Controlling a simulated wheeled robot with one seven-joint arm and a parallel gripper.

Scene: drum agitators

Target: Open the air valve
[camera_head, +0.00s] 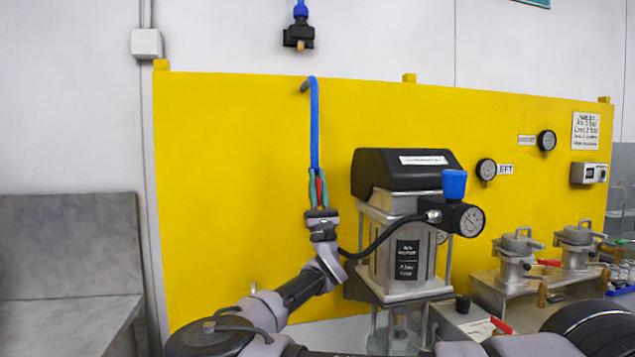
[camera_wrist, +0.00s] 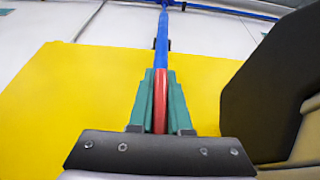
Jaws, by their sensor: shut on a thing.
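A blue hose (camera_head: 314,125) hangs over a hook (camera_head: 306,86) at the top of the yellow panel. A red piece (camera_wrist: 160,100) lies in line with its lower end. My gripper (camera_head: 317,173) points up in front of the panel, its green fingers shut on the red piece. In the wrist view the fingers (camera_wrist: 160,76) lie on both sides of it. A black fitting with a brass end (camera_head: 298,37) sits on a blue pipe above the panel, clear of my gripper; it may be the air valve, but I cannot tell for sure.
A machine with a black top (camera_head: 405,172), a blue knob (camera_head: 454,184) and a gauge (camera_head: 466,219) stands close to the right of my gripper. Metal pots (camera_head: 516,258) stand farther right. The yellow panel (camera_head: 225,180) is bare to the left.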

